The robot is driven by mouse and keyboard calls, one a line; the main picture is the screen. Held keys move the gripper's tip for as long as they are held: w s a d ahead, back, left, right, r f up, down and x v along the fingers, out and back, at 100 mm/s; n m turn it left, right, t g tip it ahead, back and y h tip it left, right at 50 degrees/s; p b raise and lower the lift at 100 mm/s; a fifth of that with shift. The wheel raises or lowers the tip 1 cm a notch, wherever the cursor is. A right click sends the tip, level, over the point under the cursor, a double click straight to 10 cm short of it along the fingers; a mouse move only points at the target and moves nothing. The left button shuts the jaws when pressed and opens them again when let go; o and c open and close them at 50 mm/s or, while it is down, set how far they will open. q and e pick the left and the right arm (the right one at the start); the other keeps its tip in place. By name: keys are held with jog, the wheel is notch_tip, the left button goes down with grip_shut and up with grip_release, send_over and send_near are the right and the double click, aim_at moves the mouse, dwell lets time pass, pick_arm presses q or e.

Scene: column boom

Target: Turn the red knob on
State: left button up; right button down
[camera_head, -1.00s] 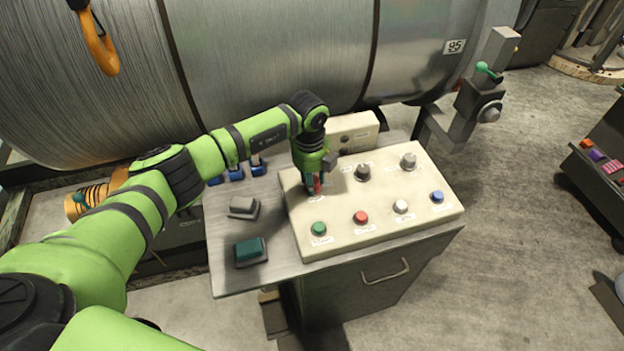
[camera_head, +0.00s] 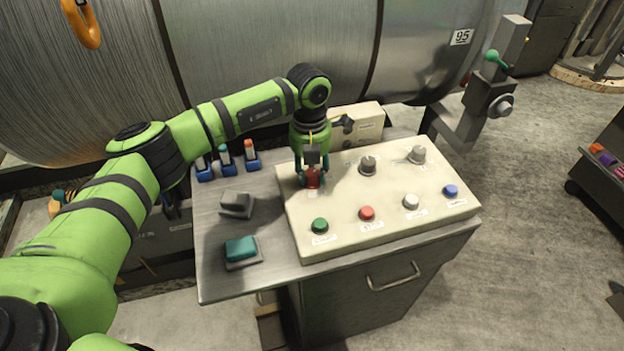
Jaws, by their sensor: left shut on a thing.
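The red knob (camera_head: 313,178) is at the back left of the cream control panel (camera_head: 390,238). My left gripper (camera_head: 312,182) reaches down over it from behind, with its fingers shut on the knob's sides. The fingers hide part of the knob, so I cannot tell which way it points. A separate red button (camera_head: 367,213) is in the panel's front row. My right gripper is not in view.
Two grey knobs (camera_head: 368,165) (camera_head: 417,154) stand right of the red knob. Green (camera_head: 320,225), white (camera_head: 411,202) and blue (camera_head: 451,191) buttons line the front. A teal block (camera_head: 241,249) and a grey block (camera_head: 236,204) sit on the metal bench top (camera_head: 215,281).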

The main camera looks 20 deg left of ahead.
aim_at(312, 171)
pick_arm(q)
jog(key=m+b, duration=0.3)
jog(key=shift+f+m, duration=0.15)
jog(key=shift+m, duration=0.15)
jog(key=shift+m+b, duration=1)
jog(key=shift+m, duration=0.7)
jog(key=o, duration=1.2)
jog(key=shift+d, duration=0.1)
jog(key=shift+c, duration=0.2)
jog(key=shift+r, duration=0.2)
notch_tip(312, 171, up, 12)
jog(key=shift+w, duration=0.2)
